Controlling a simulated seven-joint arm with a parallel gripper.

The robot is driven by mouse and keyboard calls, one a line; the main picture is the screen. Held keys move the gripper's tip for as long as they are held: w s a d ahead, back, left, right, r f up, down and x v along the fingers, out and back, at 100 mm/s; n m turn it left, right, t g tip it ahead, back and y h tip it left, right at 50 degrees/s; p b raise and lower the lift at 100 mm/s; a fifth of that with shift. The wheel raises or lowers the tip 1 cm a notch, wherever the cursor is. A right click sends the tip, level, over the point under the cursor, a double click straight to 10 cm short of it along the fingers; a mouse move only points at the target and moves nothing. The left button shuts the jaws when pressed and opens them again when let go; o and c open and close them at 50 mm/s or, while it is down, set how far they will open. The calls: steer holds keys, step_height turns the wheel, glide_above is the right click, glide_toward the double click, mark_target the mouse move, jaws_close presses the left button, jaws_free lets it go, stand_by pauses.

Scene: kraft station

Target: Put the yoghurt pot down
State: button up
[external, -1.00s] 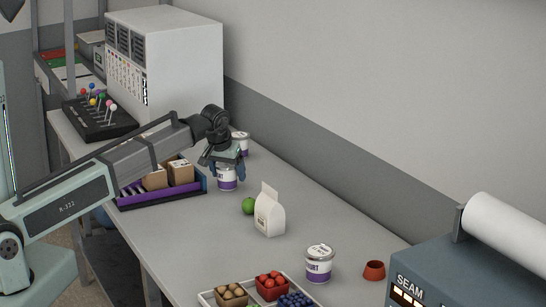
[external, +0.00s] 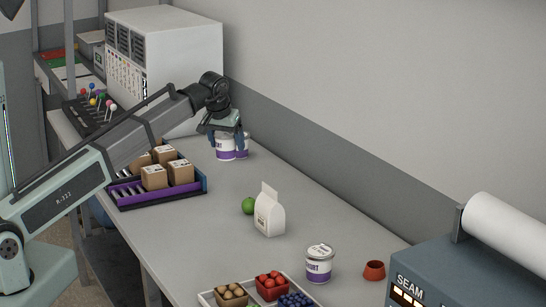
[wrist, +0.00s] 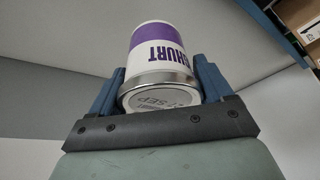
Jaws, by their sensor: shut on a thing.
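My gripper (external: 226,138) is shut on a white yoghurt pot (external: 225,149) with a purple band, near the far end of the table. The pot is upright, at or just above the tabletop; I cannot tell if it touches. In the wrist view the held pot (wrist: 156,48) sits between the two blue fingers, its silver lid towards me. A third yoghurt pot (external: 319,263) stands near the front.
A purple tray (external: 150,199) with several cardboard boxes lies to the left. A white carton (external: 269,216) and a green fruit (external: 248,205) stand mid-table. A large white cabinet (external: 185,65) is behind. A fruit tray (external: 208,298) and a terracotta pot (external: 374,270) are in front.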

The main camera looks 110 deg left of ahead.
steer(key=w+a+m+t, duration=0.1)
steer(key=w+a+m, duration=0.35)
steer(key=a, duration=0.95)
steer(key=shift+n, duration=0.45)
steer(key=f, duration=0.3)
steer(key=w+f, duration=0.1)
steer(key=f, duration=0.5)
steer(key=shift+w+f, duration=0.1)
steer(key=shift+w, duration=0.2)
steer(key=shift+f, duration=0.15)
steer(key=o, duration=1.1)
steer(key=shift+c, duration=0.2)
steer(key=v, duration=1.2)
steer(key=shift+s+a+r+h, duration=0.2)
steer(key=shift+r+h, duration=0.05)
steer(key=shift+h, duration=0.05)
